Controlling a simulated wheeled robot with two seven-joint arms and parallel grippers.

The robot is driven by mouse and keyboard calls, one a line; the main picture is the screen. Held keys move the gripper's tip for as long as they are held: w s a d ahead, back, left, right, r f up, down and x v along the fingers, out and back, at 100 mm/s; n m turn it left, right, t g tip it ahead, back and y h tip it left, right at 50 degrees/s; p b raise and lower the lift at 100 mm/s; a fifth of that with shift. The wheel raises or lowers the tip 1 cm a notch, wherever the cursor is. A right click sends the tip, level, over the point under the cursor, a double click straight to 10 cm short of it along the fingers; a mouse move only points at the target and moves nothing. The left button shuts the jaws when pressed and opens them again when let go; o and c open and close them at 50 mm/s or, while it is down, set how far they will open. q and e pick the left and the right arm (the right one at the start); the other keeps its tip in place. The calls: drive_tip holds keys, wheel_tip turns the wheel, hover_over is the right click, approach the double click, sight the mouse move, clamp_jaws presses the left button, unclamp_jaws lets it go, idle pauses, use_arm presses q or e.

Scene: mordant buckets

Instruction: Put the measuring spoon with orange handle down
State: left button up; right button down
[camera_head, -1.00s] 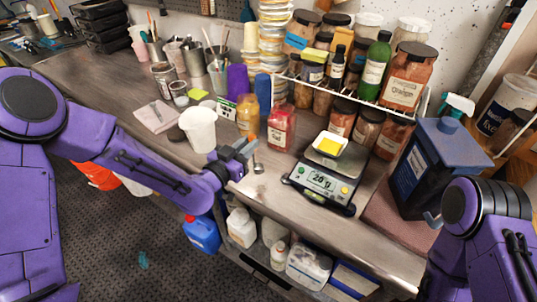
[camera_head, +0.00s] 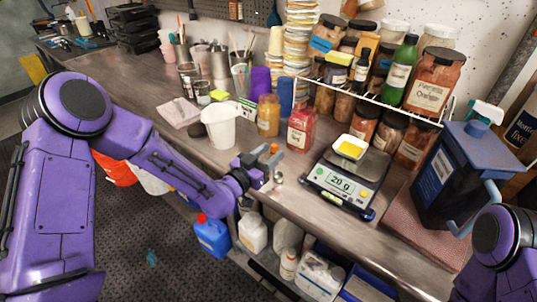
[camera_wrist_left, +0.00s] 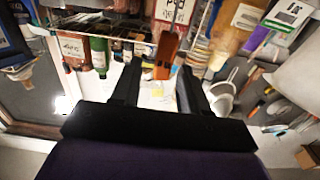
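The measuring spoon's orange handle (camera_head: 274,148) stands up at the tip of my left gripper (camera_head: 265,164) in the head view, over the front edge area of the bench. A small shiny bowl (camera_head: 278,178), seemingly the spoon's, shows just below on the bench. In the left wrist view the orange handle (camera_wrist_left: 167,52) appears between the two black fingers of my left gripper (camera_wrist_left: 158,72). The fingers stand apart, with a visible gap beside the handle, so the gripper looks open around it. My right gripper is out of view.
A digital scale (camera_head: 337,182) with a yellow-filled dish (camera_head: 351,148) stands right of the gripper. A blue container (camera_head: 447,172) stands far right. The bench front edge is close.

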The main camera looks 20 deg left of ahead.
use_arm(q)
drive_tip(key=shift+s+a+f, duration=0.1)
drive_tip(key=shift+s+f, duration=0.05)
drive_tip(key=shift+s, duration=0.05)
drive_tip(key=b+v, duration=0.2)
drive_tip(key=v, duration=0.1)
drive_tip(key=shift+s+a+f, duration=0.15)
drive_tip(key=shift+s+f, duration=0.05)
drive_tip(key=b+v, duration=0.1)
drive_tip(key=v, duration=0.6)
drive_tip(key=s+a+f+n+g+y, duration=0.25)
drive_tip(key=s+f+g, duration=0.2)
drive_tip(key=f, duration=0.55)
drive_tip(key=s+a+f+n+g+y, duration=0.25)
drive_tip(key=s+f+n, duration=0.2)
drive_tip(key=f, duration=0.65)
drive_tip(key=s+a+f+n+g+y, duration=0.1)
drive_tip(key=s+f+n+g+y, duration=0.1)
drive_tip(key=s+f, duration=0.3)
drive_tip(key=s+a+f+n+g+y, duration=0.1)
drive_tip(key=s+f+g, duration=0.4)
drive_tip(key=s, duration=0.7)
drive_tip(key=shift+a+n+y, duration=0.4)
drive_tip(key=shift+a+y, duration=0.35)
drive_tip(key=shift+y, duration=0.05)
